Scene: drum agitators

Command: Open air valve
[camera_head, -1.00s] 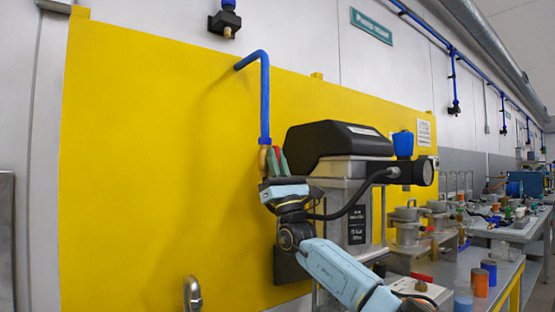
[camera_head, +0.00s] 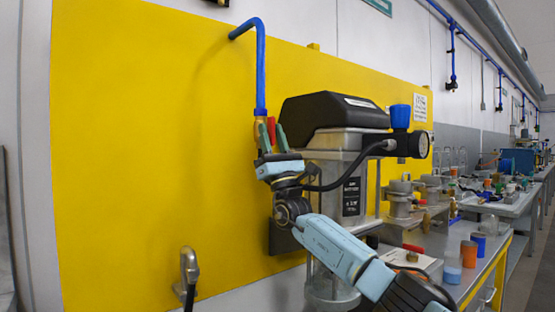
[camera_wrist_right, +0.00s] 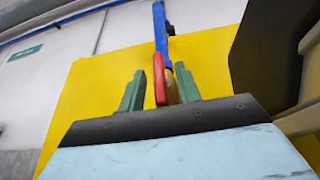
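The air valve is a brass fitting (camera_head: 258,132) at the lower end of the blue pipe (camera_head: 260,75), in front of a yellow panel. Its red lever (camera_head: 271,129) points up in the head view. My right gripper (camera_head: 272,138) is at the valve with its two green fingers pointing up, one on each side of the lever. In the right wrist view, the red lever (camera_wrist_right: 159,80) stands between the fingers of my gripper (camera_wrist_right: 160,86), with gaps beside it. The gripper is open. The fingers partly hide the brass body. My left gripper is not in view.
A drum agitator unit with a black cover (camera_head: 335,111) and a blue knob (camera_head: 400,117) stands close to the right of my gripper. A black hose loops beside my wrist. A metal fitting (camera_head: 189,265) is at lower left. The yellow panel (camera_head: 150,150) is bare left of the pipe.

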